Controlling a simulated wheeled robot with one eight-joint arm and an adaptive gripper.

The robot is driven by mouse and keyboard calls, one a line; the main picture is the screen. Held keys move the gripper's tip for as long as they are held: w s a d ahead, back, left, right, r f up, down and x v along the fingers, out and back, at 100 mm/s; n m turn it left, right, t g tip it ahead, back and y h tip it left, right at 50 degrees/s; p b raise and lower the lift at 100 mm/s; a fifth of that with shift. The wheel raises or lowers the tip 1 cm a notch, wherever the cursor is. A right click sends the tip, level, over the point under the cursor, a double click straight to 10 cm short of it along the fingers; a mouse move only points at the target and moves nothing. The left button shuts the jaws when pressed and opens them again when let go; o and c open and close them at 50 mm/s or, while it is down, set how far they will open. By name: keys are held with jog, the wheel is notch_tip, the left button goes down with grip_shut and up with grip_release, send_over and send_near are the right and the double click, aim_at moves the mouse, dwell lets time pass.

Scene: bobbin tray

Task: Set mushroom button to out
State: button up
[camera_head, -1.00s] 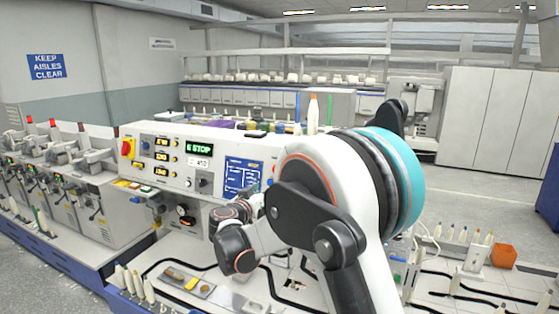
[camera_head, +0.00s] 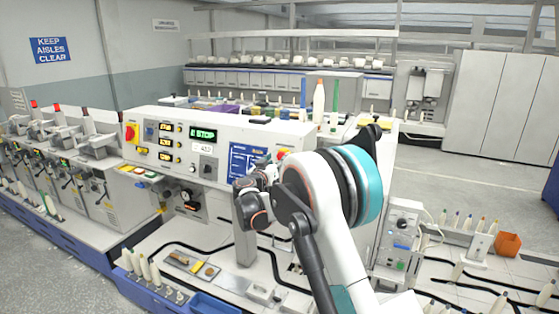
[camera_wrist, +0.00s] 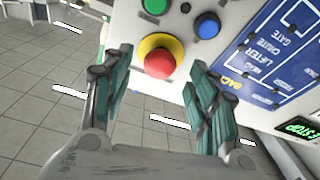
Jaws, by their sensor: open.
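The mushroom button (camera_wrist: 159,63) is a red dome on a yellow ring, on the light panel, in the upper middle of the wrist view. My gripper (camera_wrist: 155,85) is open. Its two teal-padded fingers stand to the left and right of the red dome, with gaps on both sides. In the head view the button shows as a small red spot (camera_head: 283,154) at the panel's right end, partly covered by my arm. The panel's display (camera_head: 203,133) reads E STOP. Whether the button is pressed in or out cannot be told.
A blue button (camera_wrist: 207,25) and a green button (camera_wrist: 155,5) sit close to the red one. A blue diagram plate (camera_wrist: 275,45) lies to their right. In the head view, a red-and-yellow rotary switch (camera_head: 130,132) is at the panel's left end.

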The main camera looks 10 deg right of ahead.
jog(key=shift+x, duration=1.3)
jog(key=shift+c, duration=0.6)
grip_shut()
jog(key=shift+s+a+b, duration=0.3)
jog(key=shift+s+a, duration=0.05)
jog(key=shift+s, duration=0.05)
grip_release()
jog(key=shift+r, duration=0.1)
jog(key=shift+o, duration=0.6)
jog(key=shift+s+a, duration=0.1)
jog(key=shift+s, duration=0.05)
